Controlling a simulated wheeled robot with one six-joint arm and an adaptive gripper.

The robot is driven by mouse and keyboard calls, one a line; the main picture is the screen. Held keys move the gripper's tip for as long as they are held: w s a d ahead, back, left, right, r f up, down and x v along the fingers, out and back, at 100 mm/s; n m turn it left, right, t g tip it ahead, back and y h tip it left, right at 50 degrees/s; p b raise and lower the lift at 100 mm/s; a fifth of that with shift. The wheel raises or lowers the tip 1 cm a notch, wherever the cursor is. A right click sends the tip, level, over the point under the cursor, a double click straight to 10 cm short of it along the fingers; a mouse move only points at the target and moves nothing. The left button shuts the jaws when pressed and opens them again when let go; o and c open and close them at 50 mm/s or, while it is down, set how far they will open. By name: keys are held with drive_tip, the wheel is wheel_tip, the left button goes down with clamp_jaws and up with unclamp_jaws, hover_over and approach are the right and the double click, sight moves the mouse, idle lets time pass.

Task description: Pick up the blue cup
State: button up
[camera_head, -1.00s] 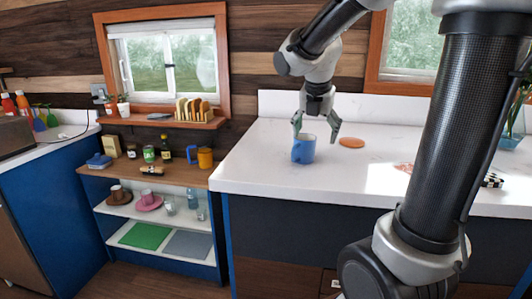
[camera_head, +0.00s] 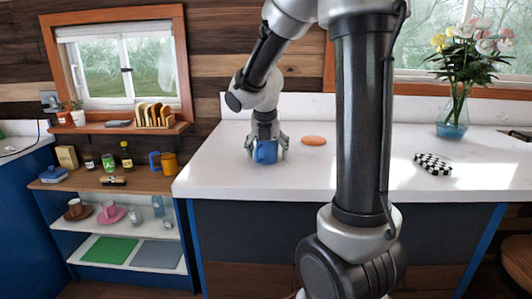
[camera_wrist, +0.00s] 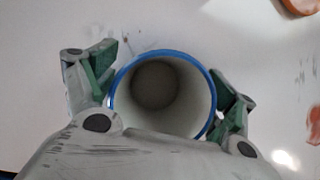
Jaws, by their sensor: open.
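The blue cup (camera_head: 265,153) stands upright on the white counter (camera_head: 222,170), near its left front part. In the wrist view I look down into the cup (camera_wrist: 163,92), with its blue rim and pale, empty inside. My gripper (camera_head: 267,152) is open and lowered around the cup, with one finger on each side. In the wrist view the fingers of my gripper (camera_wrist: 166,92) flank the rim; the right finger is very close to it or touching, and a small space shows at the left. The cup's handle is not clearly visible.
An orange disc (camera_head: 314,140) lies right of the cup. A lower wooden shelf (camera_head: 140,180) at left holds mugs, jars and a bottle. The counter around the cup is mostly clear.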

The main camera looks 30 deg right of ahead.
drive_tip(key=c, duration=1.2)
